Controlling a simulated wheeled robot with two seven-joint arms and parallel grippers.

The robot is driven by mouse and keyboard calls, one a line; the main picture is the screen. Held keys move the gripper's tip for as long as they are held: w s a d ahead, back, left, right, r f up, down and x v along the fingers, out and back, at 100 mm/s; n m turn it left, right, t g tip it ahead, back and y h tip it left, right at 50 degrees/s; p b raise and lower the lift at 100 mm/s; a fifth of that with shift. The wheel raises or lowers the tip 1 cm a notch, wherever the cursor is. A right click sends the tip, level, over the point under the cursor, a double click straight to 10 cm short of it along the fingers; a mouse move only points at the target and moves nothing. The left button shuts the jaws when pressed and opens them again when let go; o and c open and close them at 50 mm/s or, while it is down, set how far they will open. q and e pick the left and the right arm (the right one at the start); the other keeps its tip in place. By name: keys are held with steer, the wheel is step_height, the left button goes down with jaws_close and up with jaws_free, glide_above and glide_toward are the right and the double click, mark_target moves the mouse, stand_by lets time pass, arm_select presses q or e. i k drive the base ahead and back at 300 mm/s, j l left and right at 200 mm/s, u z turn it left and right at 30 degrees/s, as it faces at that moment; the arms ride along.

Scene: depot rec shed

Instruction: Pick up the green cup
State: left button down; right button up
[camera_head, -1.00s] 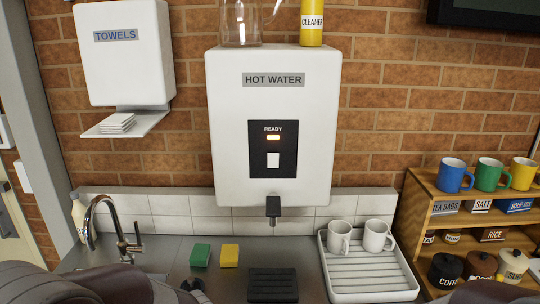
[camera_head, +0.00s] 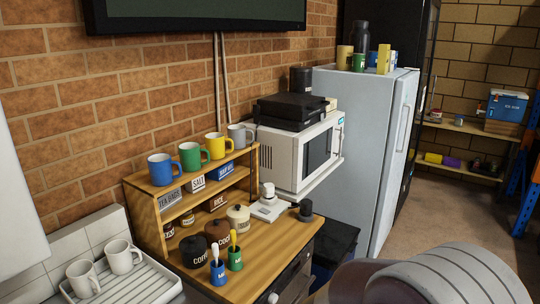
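A green cup (camera_head: 192,156), a mug with a handle, stands upright on the top of a wooden shelf rack (camera_head: 146,215) in the head view. It is between a blue mug (camera_head: 161,169) and a yellow mug (camera_head: 215,146). A smaller green container (camera_head: 360,62) with a pale mark stands on top of the fridge. Part of my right arm shows at the bottom right, well apart from the rack. Neither gripper's fingers are in view.
A grey mug (camera_head: 238,136) stands at the rack's right end. Canisters and small pots with brushes stand below, on the wooden counter (camera_head: 262,268). A microwave (camera_head: 300,152) and a fridge (camera_head: 368,140) are to the right. White mugs are on a drainer (camera_head: 150,287) at left.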

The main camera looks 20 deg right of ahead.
mark_target(190, 152)
steer(key=z, duration=0.2)
steer(key=i+l+z, duration=0.2)
steer(key=l+z, duration=0.15)
steer(key=i+l+z, duration=0.2)
steer(key=l+z, duration=0.2)
steer(key=i+l+z, duration=0.35)
steer(key=i+l+u, duration=0.15)
steer(key=i, duration=0.35)
steer(key=i+l+u, duration=0.1)
steer(key=i+l, duration=0.2)
steer(key=i, duration=0.2)
